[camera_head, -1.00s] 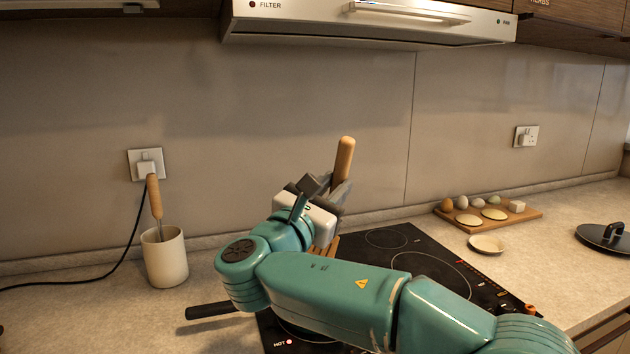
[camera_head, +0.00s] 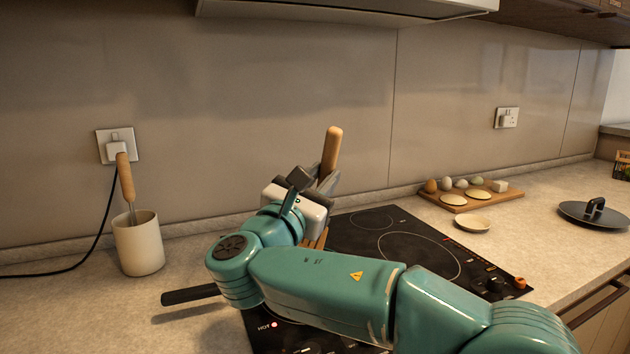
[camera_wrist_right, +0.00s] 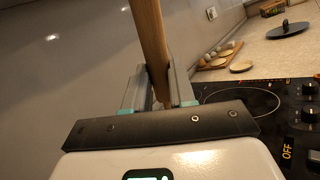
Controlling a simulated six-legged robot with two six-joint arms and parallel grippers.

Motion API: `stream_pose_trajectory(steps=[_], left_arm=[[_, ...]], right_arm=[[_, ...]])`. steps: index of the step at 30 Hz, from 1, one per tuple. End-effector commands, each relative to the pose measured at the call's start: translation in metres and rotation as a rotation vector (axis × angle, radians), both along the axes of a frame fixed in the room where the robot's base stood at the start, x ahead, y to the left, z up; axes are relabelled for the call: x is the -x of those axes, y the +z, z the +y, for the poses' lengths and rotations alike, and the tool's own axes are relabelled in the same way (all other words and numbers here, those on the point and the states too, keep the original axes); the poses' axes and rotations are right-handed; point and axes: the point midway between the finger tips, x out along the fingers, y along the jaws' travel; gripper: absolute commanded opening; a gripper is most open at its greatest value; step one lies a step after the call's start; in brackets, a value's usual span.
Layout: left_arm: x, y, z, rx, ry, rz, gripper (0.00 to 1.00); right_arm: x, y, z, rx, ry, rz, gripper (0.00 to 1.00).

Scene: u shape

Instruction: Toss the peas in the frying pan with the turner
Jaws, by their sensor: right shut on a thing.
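My right gripper (camera_head: 318,188) is shut on the wooden handle of the turner (camera_head: 332,152) above the hob, with the handle's end pointing up. In the right wrist view, the turner handle (camera_wrist_right: 151,50) stands between the two fingers (camera_wrist_right: 160,95). A slatted wooden part shows just below the gripper, and the rest of the turner's lower end is hidden. The frying pan's black handle (camera_head: 190,295) sticks out to the left from behind my right arm. The pan's body and the peas are hidden behind the arm. My left gripper is not in view.
The black hob (camera_head: 415,250) has free rings at the back and right. A cream holder (camera_head: 138,245) with a wooden-handled utensil stands left. A board (camera_head: 490,196) with eggs, a small dish (camera_head: 472,223) and a black lid (camera_head: 595,214) lie right.

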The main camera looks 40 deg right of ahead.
Motion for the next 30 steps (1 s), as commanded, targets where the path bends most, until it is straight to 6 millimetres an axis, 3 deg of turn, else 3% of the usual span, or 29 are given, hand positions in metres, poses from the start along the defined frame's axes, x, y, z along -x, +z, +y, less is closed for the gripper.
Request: stream_pose_trajectory(steps=[3, 15, 30], left_arm=[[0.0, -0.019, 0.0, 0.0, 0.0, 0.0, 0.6], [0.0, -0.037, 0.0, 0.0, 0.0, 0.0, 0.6], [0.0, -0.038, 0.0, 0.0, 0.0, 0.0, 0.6]], right_arm=[[0.0, -0.018, -0.004, 0.0, -0.001, -0.001, 0.0], [-0.006, -0.052, 0.013, 0.001, 0.001, 0.001, 0.0], [-0.006, -0.054, 0.014, 0.0, 0.0, 0.0, 0.0]])
